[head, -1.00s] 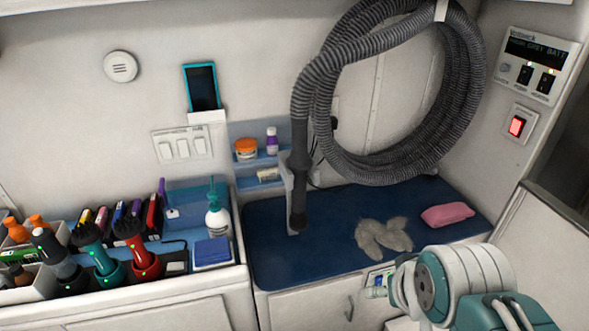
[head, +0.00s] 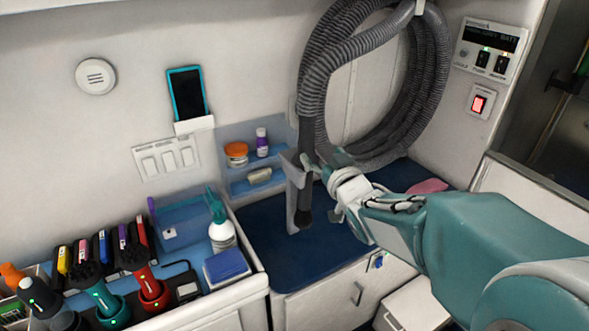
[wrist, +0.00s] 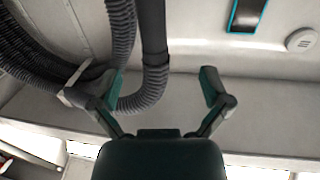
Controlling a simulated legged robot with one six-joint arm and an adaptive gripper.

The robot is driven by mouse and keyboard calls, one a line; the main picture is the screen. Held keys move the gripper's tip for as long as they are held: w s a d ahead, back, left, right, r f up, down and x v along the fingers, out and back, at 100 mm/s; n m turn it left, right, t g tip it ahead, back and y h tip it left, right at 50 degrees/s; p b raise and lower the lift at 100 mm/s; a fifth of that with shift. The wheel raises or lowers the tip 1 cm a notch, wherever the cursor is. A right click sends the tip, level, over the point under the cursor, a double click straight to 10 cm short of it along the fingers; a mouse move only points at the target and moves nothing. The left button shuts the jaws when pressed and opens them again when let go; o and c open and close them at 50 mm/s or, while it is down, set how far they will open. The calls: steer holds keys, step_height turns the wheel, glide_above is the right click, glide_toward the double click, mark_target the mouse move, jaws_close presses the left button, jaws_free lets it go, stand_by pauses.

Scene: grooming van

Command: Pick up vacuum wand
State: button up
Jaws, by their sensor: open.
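The vacuum wand (head: 305,203) is a dark grey tube hanging upright in a pale wall holder (head: 292,190), with its lower end over the blue counter. The ribbed grey hose (head: 315,85) joins its top and coils on the wall. My gripper (head: 328,165) is just right of the wand's upper part in the head view. In the wrist view my gripper (wrist: 161,88) has its two teal fingers spread wide. The smooth wand (wrist: 152,30) shows there beyond the gap between them, joined to the hose (wrist: 154,76). No grip on the wand is visible.
A blue counter mat (head: 262,240) lies below, with a pink item (head: 428,186) partly behind my arm. To the left are a shelf with jars (head: 236,152), a spray bottle (head: 221,232) and clippers (head: 150,287). A phone (head: 187,93) hangs on the wall.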

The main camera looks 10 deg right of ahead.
mark_target(309, 136)
steer(key=w, duration=0.2)
steer(key=w+d, duration=0.1)
steer(key=shift+w+d, duration=0.2)
steer(key=shift+w, duration=0.15)
steer(key=w+a, duration=0.2)
steer(key=w, duration=0.1)
steer(key=shift+w+a+f, duration=0.1)
steer(key=shift+a, duration=0.1)
steer(key=w, duration=0.3)
steer(key=shift+w+d+f, duration=0.1)
steer(key=shift+w+d, duration=0.05)
steer(key=shift+w, duration=0.1)
steer(key=shift+w+d, duration=0.2)
steer(key=shift+d, duration=0.1)
steer(key=shift+a, duration=0.45)
jaws_close()
